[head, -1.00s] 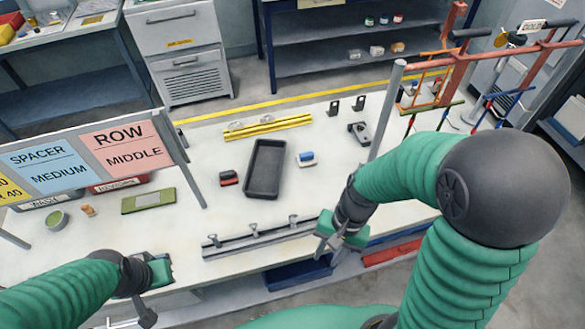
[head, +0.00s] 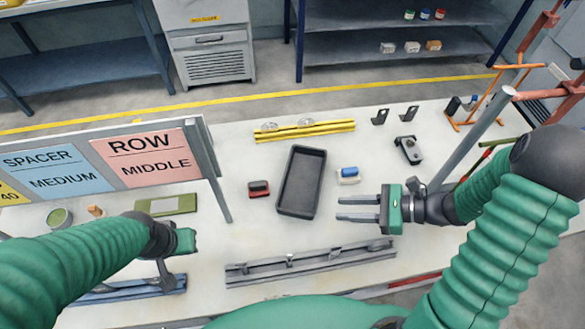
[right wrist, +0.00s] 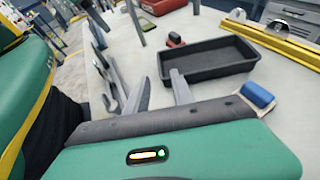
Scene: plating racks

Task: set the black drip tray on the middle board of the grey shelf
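The black drip tray (head: 302,183) lies flat and empty on the white table, and it also shows in the right wrist view (right wrist: 208,59). My right gripper (head: 340,209) is open and empty, its two fingers pointing left toward the tray's right side, apart from it in the head view. In the right wrist view its fingers (right wrist: 160,92) are spread, with the tray beyond them. My left gripper (head: 172,272) is low at the left over the table's front; its fingers are hard to make out. A grey shelf (head: 385,45) with boards and dark blue posts stands at the back, its upper part cut off.
A blue-and-white block (head: 348,175) lies right of the tray and a red-and-black block (head: 259,188) left of it. A yellow rail (head: 304,131) lies behind, a grey rail (head: 310,262) in front. A sign board (head: 110,165) stands at left; posts and racks stand at right.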

